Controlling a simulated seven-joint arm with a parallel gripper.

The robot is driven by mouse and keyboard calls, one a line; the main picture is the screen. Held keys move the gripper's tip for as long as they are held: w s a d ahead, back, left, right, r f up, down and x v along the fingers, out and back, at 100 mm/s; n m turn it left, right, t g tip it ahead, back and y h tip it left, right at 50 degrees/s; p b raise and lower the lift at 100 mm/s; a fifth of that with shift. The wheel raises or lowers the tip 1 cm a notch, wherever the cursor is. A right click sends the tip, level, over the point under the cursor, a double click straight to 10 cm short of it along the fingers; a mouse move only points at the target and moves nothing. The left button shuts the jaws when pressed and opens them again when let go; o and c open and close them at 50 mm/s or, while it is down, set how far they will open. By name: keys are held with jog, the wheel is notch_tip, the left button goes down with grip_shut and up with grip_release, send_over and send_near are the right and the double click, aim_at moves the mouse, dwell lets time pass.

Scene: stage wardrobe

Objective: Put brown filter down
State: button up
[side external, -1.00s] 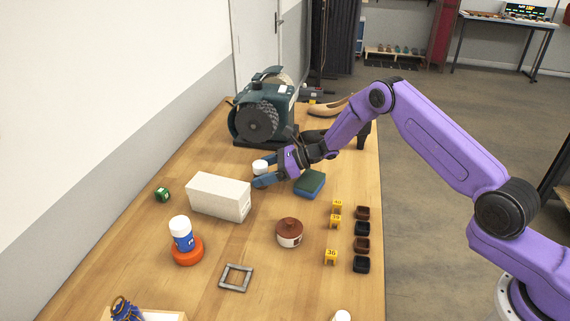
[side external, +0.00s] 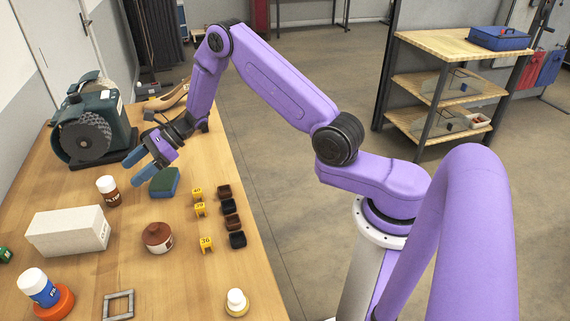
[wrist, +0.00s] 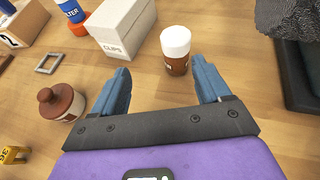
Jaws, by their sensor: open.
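The brown filter (side external: 108,192) is a brown bottle with a white cap and a pale label. It stands upright on the bare wood of the table, beside the white box. In the wrist view the brown filter (wrist: 176,62) stands just beyond the fingertips, nearer the right finger, apart from both. My gripper (side external: 137,173) has blue fingers, is open and empty, and is low over the table to the right of and behind the bottle. The open fingers of my gripper (wrist: 161,78) also show in the wrist view.
A white box (side external: 68,232) lies near the bottle. A green and blue sponge (side external: 164,183) is beside my gripper. A brown-lidded jar (side external: 157,238), a blue filter bottle on an orange base (side external: 42,292), numbered yellow markers (side external: 200,209) and a green machine (side external: 95,128) stand around.

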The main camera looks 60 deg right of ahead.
jog(key=s+a+r+n+g+h, duration=0.1)
jog(key=s+a+r+n+g, duration=0.2)
jog(key=s+n, duration=0.4)
jog(key=s+a+r+n+g+h, duration=0.2)
jog(key=s+a+r+n+g, duration=0.15)
jog(key=s, duration=0.65)
jog(key=s+a+r+n+g+h, duration=0.1)
jog(key=s+a+r+n+g, duration=0.1)
jog(key=s+n+g, duration=0.4)
jog(key=s+d+r+n+t+h, duration=0.1)
jog(key=s+d+n+t+h, duration=0.2)
jog(key=s+d+n, duration=0.4)
jog(key=s+d+r+n+t+h, duration=0.2)
jog(key=s+d+n, duration=0.5)
jog(key=s+n, duration=0.5)
jog(key=s+t+h, duration=0.1)
jog(key=s+h, duration=0.1)
jog(key=shift+s+d+t, duration=0.3)
jog(key=shift+s+t, duration=0.05)
